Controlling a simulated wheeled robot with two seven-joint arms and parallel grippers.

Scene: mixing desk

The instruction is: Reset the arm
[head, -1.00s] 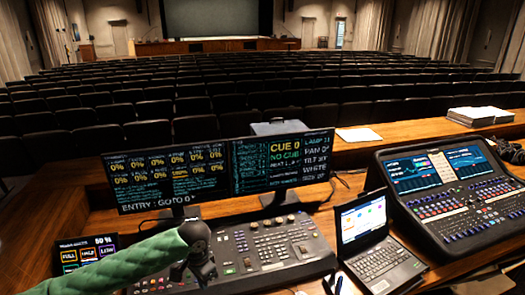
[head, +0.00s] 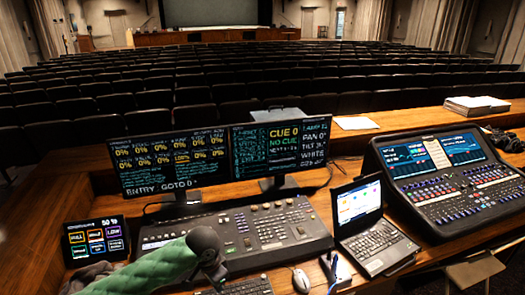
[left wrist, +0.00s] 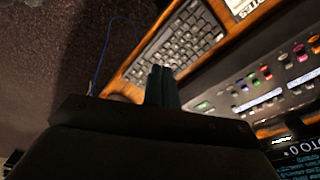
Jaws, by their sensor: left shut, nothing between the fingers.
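My left arm, in a green sleeve (head: 150,270), comes in at the bottom left of the head view, over the front edge of the lighting console (head: 240,228). Its dark wrist joint shows there, but I cannot make out the fingertips. In the left wrist view the left gripper (left wrist: 162,87) has its two dark fingers together with nothing between them. They point towards a keyboard (left wrist: 178,45) and the console's coloured keys (left wrist: 255,85), apparently apart from both. My right gripper is in neither view.
Two monitors (head: 170,162) stand behind the console. A touch panel (head: 96,240) sits left, and a laptop (head: 370,228), mouse (head: 300,280) and sound mixer (head: 450,182) sit right. A keyboard (head: 240,287) lies in front. A blue cable (left wrist: 103,50) hangs over the dark floor.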

